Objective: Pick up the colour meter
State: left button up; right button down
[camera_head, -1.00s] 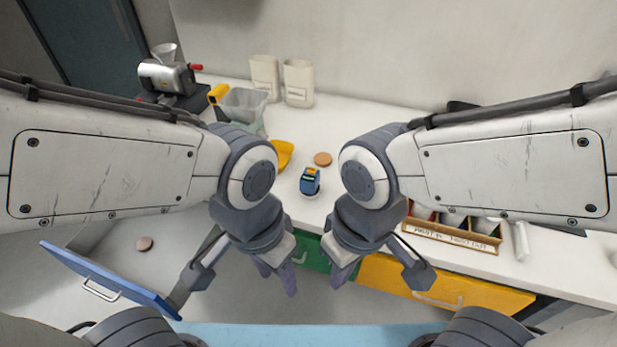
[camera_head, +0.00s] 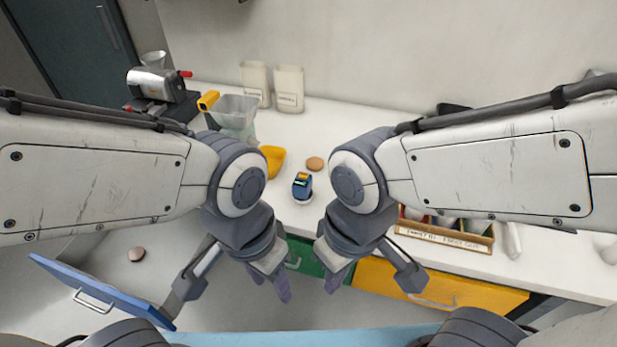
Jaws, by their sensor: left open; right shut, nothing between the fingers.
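The colour meter is most likely the small blue device (camera_head: 302,185) with a yellow top and a small dark screen. It stands on the white counter, on a small white round base, between my two arms in the head view. My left gripper (camera_head: 275,281) points down in front of the counter's front edge, nearer to me than the device. It is open and empty. My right gripper (camera_head: 337,275) hangs just to its right, shut and empty. Neither gripper touches the device.
A yellow scoop (camera_head: 273,160), a clear bin (camera_head: 238,115) and a brown disc (camera_head: 314,164) are near the device. A labelled wooden box (camera_head: 445,238) is at right. A blue-fronted drawer (camera_head: 100,290) stands open at left. Green and yellow drawer fronts (camera_head: 440,285) lie below the counter.

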aim_at(302, 188)
jog(key=u, duration=0.55)
jog(key=k, duration=1.3)
jog(key=z, duration=0.15)
jog(key=i, duration=1.7)
jog(key=u, duration=0.65)
